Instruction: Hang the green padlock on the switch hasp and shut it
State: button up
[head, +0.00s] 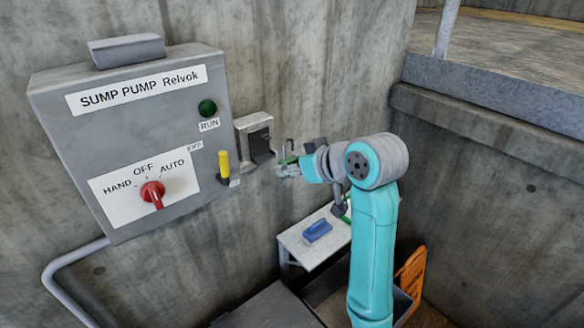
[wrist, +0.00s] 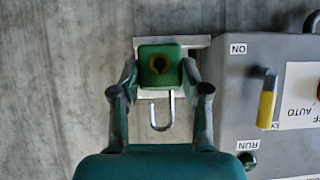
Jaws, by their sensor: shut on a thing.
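My gripper (wrist: 160,75) is shut on the green padlock (wrist: 160,62), with one finger on each side of its body. The keyhole face is toward the wrist camera. The metal shackle (wrist: 171,112) points down in the wrist view; one leg seems to stop short of the body, so it looks open. In the head view my gripper (head: 287,165) is right of the control box, and the padlock is mostly hidden. A yellow-handled switch lever (head: 223,164) is at the control box's right side; it also shows in the wrist view (wrist: 267,100). I cannot clearly make out its hasp.
The grey SUMP PUMP control box (head: 70,125) carries a red selector knob (head: 153,192) and a green RUN lamp (head: 207,107). A small grey wall holder (head: 258,141) sits between it and my gripper. Below is a white shelf (head: 305,254) with a blue object (head: 317,231).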

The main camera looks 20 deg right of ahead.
send_near(261, 150)
jog(key=shift+w+a+f, duration=0.15)
jog(key=shift+w+f, duration=0.15)
jog(key=shift+f, duration=0.45)
jog(key=shift+w+a+f, duration=0.1)
jog(key=shift+w+f, duration=0.2)
jog(key=shift+f, duration=0.45)
jog(key=shift+w+a, duration=0.2)
jog(key=shift+w, duration=0.45)
jog(key=shift+w+a, duration=0.25)
jog(key=shift+w, duration=0.4)
jog(key=shift+w+a, duration=0.2)
jog(key=shift+w, duration=0.45)
dwell(1.1)
jog(key=shift+f, duration=0.2)
dwell(0.5)
jog(key=o, duration=1.1)
jog(key=shift+c, duration=0.4)
jog(key=v, duration=0.7)
